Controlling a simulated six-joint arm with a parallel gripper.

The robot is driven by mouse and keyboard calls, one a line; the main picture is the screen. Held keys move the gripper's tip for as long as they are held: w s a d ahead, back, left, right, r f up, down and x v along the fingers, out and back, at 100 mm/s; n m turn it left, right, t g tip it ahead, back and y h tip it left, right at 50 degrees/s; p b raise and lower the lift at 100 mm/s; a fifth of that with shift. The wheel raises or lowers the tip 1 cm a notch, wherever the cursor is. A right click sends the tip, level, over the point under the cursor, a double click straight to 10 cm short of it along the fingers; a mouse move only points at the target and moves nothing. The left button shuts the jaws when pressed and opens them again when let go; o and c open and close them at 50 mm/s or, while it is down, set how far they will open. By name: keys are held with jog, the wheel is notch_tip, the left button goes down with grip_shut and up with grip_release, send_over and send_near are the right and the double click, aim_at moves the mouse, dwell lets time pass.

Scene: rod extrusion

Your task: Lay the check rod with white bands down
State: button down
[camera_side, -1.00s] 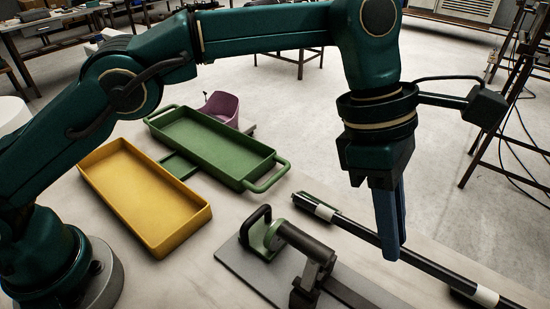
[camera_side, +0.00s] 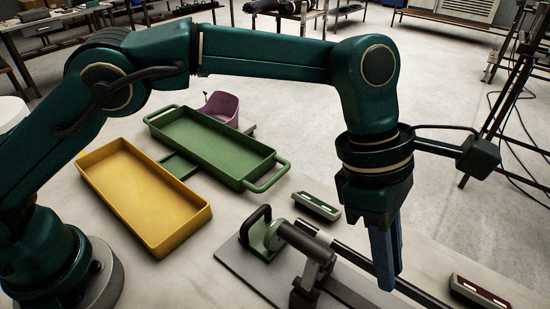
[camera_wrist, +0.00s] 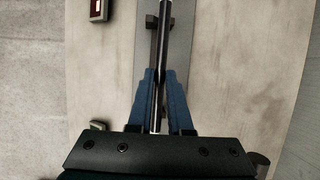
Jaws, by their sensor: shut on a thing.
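My gripper (camera_side: 386,280) points down with its blue fingers shut on a long dark rod (camera_side: 422,295). In the wrist view the rod (camera_wrist: 163,60) runs lengthwise between the fingertips. Its white bands are not clear in either view now. The green-topped rest (camera_side: 317,207) and the dark red-topped rest (camera_side: 478,293) both stand empty on the table. In the side view the rod appears in line with the dark barrel of the press (camera_side: 305,240). I cannot tell whether its far end touches or enters it.
The press stands on a grey plate (camera_side: 245,272) with a black handle at its left. A yellow tray (camera_side: 190,232) and a green handled tray (camera_side: 240,178) lie to the left. A purple container (camera_side: 221,107) is behind them.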

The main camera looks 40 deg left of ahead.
jog(key=shift+f, duration=2.9)
jog(key=c, duration=0.8)
grip_release()
jog(key=shift+o, duration=0.2)
jog(key=shift+v, duration=2.55)
